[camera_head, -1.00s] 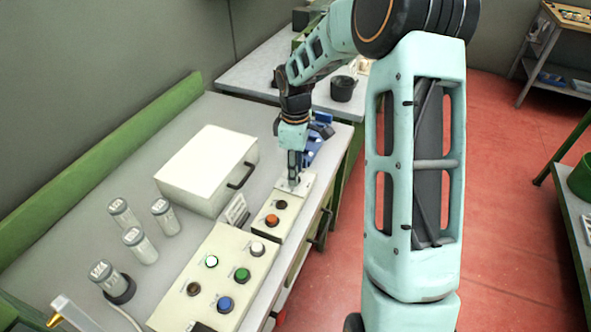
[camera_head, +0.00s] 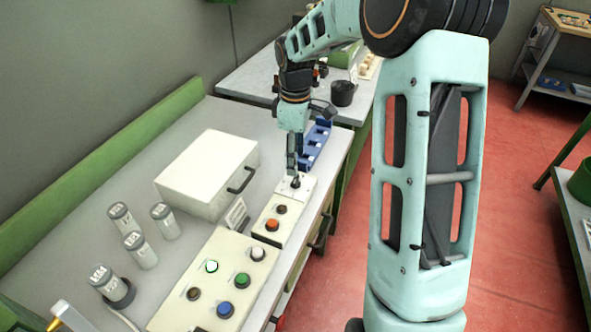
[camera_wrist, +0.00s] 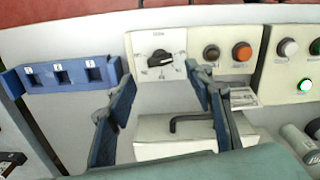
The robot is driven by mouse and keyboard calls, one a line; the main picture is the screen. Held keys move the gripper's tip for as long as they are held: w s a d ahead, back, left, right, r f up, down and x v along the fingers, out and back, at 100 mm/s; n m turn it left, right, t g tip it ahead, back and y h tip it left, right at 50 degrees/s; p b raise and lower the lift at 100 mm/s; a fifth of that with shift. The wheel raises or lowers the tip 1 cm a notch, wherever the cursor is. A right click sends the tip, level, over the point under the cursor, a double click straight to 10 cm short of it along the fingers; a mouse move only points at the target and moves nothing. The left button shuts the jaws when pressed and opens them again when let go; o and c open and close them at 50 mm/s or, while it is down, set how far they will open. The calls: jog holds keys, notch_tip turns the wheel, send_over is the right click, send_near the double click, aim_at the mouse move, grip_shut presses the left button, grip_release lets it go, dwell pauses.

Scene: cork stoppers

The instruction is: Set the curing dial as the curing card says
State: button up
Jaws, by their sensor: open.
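The dial is a black knob (camera_wrist: 160,59) on a white plate (camera_wrist: 174,41) with small marks around it. It also shows in the head view (camera_head: 295,183) at the far end of the row of control boxes. The marks and the knob's setting are too small to read surely. My gripper (camera_wrist: 160,72) is open and empty, its fingers to either side of the knob in the wrist view. In the head view my gripper (camera_head: 292,170) is just above the dial, apart from it. A small standing card (camera_head: 237,213) is beside the control boxes; its writing is unreadable.
An orange button (camera_head: 272,224) and a dark one sit beside the dial. A panel (camera_head: 235,262) with several coloured buttons, one lit green, is nearer. A white case with a handle (camera_head: 205,170), several jars (camera_head: 141,250) and a blue rack (camera_head: 316,140) stand around.

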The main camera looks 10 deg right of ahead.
notch_tip(320, 180, up, 6)
jog(key=shift+f, duration=0.25)
dwell(0.4)
